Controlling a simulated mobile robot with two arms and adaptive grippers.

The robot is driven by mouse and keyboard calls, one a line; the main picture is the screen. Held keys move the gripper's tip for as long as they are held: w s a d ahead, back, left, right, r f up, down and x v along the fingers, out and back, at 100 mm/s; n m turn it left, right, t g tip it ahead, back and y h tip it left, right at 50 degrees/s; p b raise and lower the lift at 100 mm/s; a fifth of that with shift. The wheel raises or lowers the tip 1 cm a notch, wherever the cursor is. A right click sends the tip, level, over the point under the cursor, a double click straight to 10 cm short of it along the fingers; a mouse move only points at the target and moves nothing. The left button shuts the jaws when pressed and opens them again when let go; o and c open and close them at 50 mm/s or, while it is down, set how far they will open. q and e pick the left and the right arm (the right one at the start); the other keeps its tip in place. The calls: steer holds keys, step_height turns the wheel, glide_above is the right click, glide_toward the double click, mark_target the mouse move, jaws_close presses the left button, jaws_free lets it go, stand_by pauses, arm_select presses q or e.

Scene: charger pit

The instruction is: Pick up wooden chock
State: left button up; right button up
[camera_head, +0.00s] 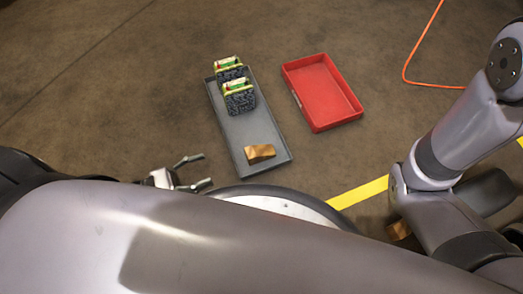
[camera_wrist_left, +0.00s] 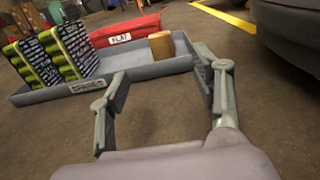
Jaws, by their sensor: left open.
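A wooden chock (camera_head: 260,152) lies in the near end of the grey tray (camera_head: 235,138). In the left wrist view the chock (camera_wrist_left: 161,45) stands out above the tray's near wall, between and beyond my fingers. My left gripper (camera_head: 205,170) is open and empty, just left of the tray's near end and apart from the chock. In the left wrist view its fingers (camera_wrist_left: 163,66) are spread towards the tray's wall. A second wooden piece (camera_head: 399,229) shows partly beside my right arm, which hides the rest. My right gripper is not in view.
Two patterned packs (camera_head: 239,99) with green and yellow tops stand in the tray's far part. The tray's label (camera_wrist_left: 87,86) seems to read "SPARES". A red tray (camera_head: 325,92), empty, lies to the right. An orange cable (camera_head: 408,62) and yellow line (camera_head: 362,191) cross the floor.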

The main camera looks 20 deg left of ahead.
arm_select(q)
steer(key=b, duration=0.3)
glide_toward(255, 151)
steer(key=x, duration=0.4)
steer(key=shift+f, duration=0.25)
steer(key=b+x, duration=0.2)
steer(key=x, duration=0.3)
steer(key=shift+w+d+b, duration=0.1)
steer(key=shift+w+b, duration=0.05)
steer(key=shift+b, duration=0.2)
steer(key=shift+w+d, duration=0.25)
steer(key=shift+d, duration=0.1)
steer(key=c, duration=1.3)
steer(key=shift+r, duration=0.15)
